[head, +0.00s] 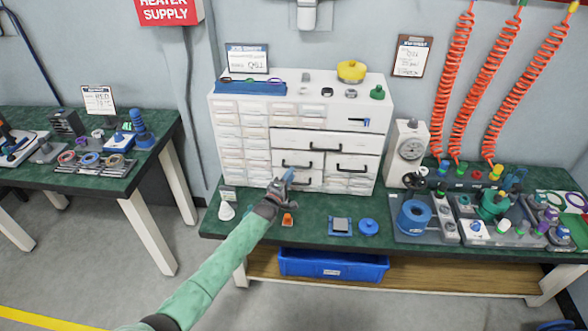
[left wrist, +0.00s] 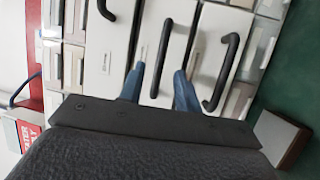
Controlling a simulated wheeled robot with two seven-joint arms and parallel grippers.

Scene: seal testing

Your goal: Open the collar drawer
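A white drawer cabinet (head: 240,110) stands on the green bench. Several of its drawers have black bar handles: a wide upper drawer (head: 340,138), a middle-left drawer (head: 282,157), a lower-left drawer (head: 311,189) and a right drawer (head: 358,162). All look shut. Their labels are too small to read, so I cannot tell which is the collar drawer. My left gripper (head: 287,177) is at the front of the left drawers. In the left wrist view its blue fingers (left wrist: 160,72) are apart, with one black handle (left wrist: 166,50) appearing between them. Contact cannot be told. My right gripper is not in view.
On the bench (head: 290,235) are an orange piece (head: 287,220), a blue-edged pad (head: 340,226) and a blue round part (head: 368,227). A gauge (head: 410,150) stands right of the cabinet. A blue bin (head: 333,266) sits below. Another lower handle (left wrist: 222,75) is close by.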

